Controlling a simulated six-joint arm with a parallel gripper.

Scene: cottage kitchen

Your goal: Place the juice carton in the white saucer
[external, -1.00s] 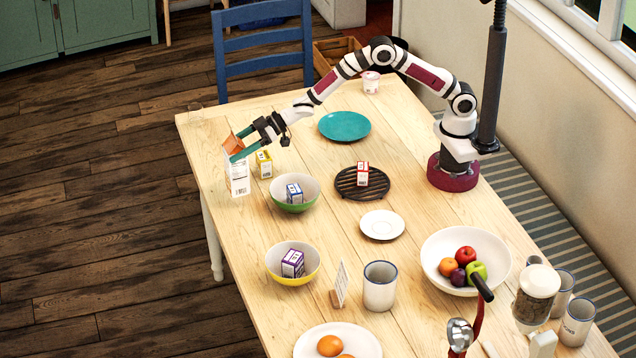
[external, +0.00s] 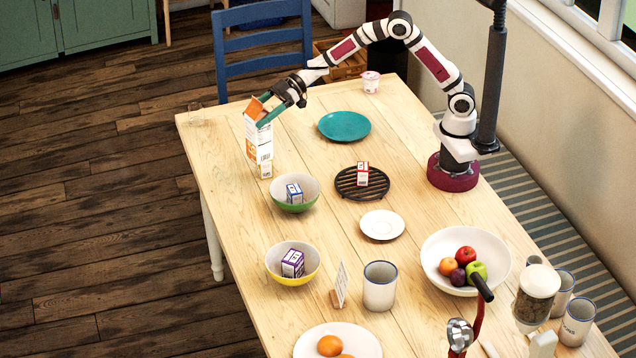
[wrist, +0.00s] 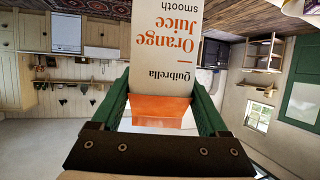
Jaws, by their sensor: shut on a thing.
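The juice carton (external: 258,138) is white with an orange top and is held in the air over the far left part of the table. My gripper (external: 264,112) is shut on its orange top. In the wrist view the carton (wrist: 165,60) reads "Orange Juice" and sits between my green fingers (wrist: 163,110). The white saucer (external: 382,225) lies empty in the middle of the table, to the right of and nearer the camera than the carton.
A green bowl (external: 290,208) with a blue box and a black trivet (external: 348,190) with a red box (external: 363,173) stand between carton and saucer. A teal plate (external: 344,126) lies behind. A yellow bowl (external: 272,270), mug (external: 380,292) and fruit bowl (external: 432,250) surround the saucer.

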